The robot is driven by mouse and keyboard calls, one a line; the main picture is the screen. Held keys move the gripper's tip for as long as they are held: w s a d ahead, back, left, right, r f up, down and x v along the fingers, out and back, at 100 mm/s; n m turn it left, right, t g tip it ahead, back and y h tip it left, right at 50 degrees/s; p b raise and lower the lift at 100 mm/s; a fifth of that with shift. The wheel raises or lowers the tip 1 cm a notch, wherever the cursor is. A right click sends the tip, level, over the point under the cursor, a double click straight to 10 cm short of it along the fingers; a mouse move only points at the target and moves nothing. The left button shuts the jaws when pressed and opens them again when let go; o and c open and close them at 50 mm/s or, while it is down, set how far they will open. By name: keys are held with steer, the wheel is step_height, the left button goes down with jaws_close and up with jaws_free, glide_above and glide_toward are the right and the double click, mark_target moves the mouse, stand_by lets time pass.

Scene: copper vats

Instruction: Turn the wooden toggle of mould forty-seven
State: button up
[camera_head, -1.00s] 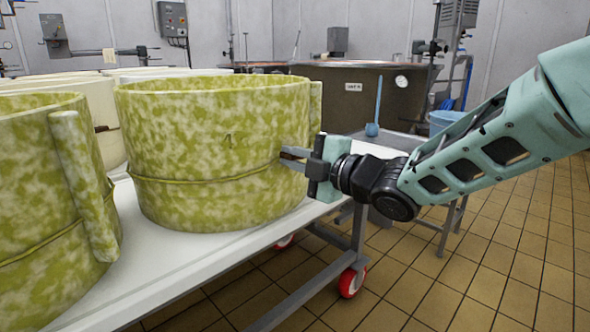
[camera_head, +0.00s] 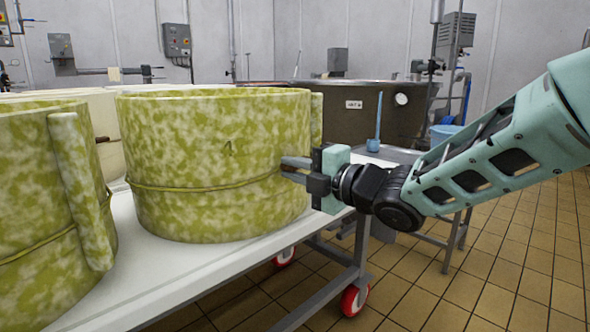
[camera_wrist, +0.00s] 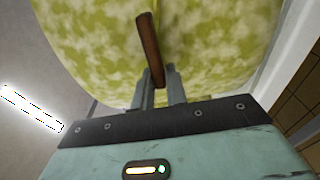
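My gripper (camera_head: 292,166) is at the right side of the mould, at band height. In the wrist view my gripper's fingers (camera_wrist: 159,72) stand on either side of the toggle's lower end. Whether both fingers press on it I cannot tell. In the head view the toggle is mostly hidden.
The mould stands on a white table (camera_head: 200,262) on red wheels. Another mottled mould (camera_head: 35,200) is close on the left, with pale ones behind. A dark vat (camera_head: 375,120) and a blue-handled tool (camera_head: 375,140) are behind. Tiled floor is clear at the lower right.

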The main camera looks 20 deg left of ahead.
steer(key=o, duration=0.3)
steer(key=shift+d, duration=0.2)
steer(key=p+v, duration=0.5)
steer(key=v, duration=1.2)
steer(key=shift+s, duration=0.15)
